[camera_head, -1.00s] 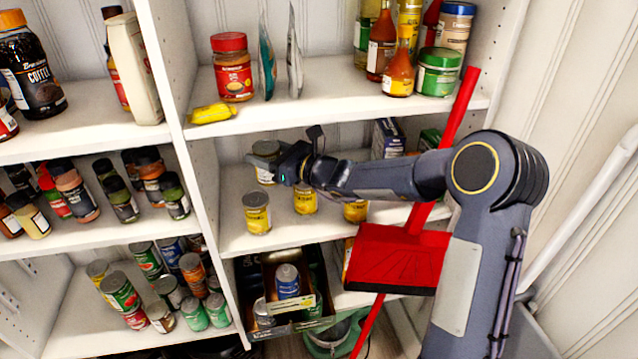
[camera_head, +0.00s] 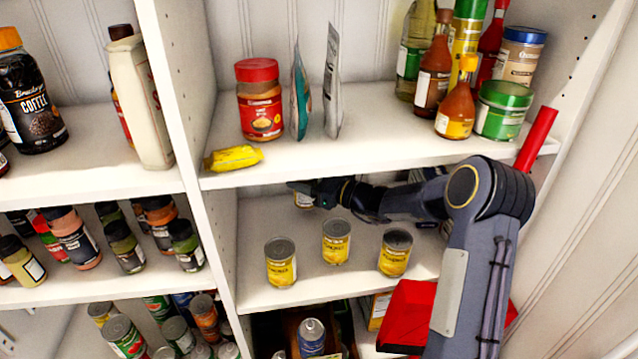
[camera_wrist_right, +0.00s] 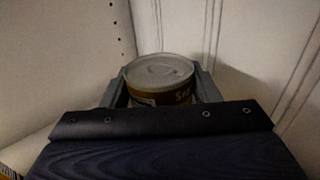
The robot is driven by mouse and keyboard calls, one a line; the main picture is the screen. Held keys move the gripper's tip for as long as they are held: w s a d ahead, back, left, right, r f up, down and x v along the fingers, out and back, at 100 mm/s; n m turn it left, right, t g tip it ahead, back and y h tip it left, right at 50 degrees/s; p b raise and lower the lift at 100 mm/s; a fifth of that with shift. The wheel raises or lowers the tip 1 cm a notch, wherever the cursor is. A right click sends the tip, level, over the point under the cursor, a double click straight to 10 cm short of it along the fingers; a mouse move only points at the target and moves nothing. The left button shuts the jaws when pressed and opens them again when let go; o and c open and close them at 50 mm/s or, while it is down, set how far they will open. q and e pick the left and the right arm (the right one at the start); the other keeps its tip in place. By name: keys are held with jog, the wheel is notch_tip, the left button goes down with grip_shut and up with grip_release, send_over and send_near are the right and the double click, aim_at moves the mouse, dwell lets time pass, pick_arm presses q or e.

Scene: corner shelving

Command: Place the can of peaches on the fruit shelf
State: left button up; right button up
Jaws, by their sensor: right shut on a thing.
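My right gripper (camera_head: 312,192) reaches into the middle shelf (camera_head: 270,297) of the centre bay, just under the upper shelf. It is shut on a can (camera_wrist_right: 160,75), which stands upright between the two fingers in the right wrist view. The can has a grey ring-pull lid and a dark yellow-brown label that I can only partly read. In the head view, only a small part of it (camera_head: 303,201) shows, behind the gripper. Three yellow-labelled cans stand in front: left (camera_head: 281,265), middle (camera_head: 336,243) and right (camera_head: 395,254). I cannot tell whether the held can touches the shelf.
The upper shelf edge (camera_head: 380,155) lies close above my right arm. It holds a peanut butter jar (camera_head: 260,105), a yellow packet (camera_head: 233,157) and several bottles. The wall of the bay (camera_wrist_right: 65,60) stands left of the held can.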

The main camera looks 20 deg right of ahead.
jog(key=d+f, duration=0.1)
jog(key=d, duration=0.1)
jog(key=d+f, duration=0.1)
jog(key=shift+w+d+f, duration=0.1)
jog(key=shift+d+f, duration=0.2)
jog(key=shift+d, duration=0.05)
jog(key=shift+f, duration=0.15)
jog(key=o, duration=1.3)
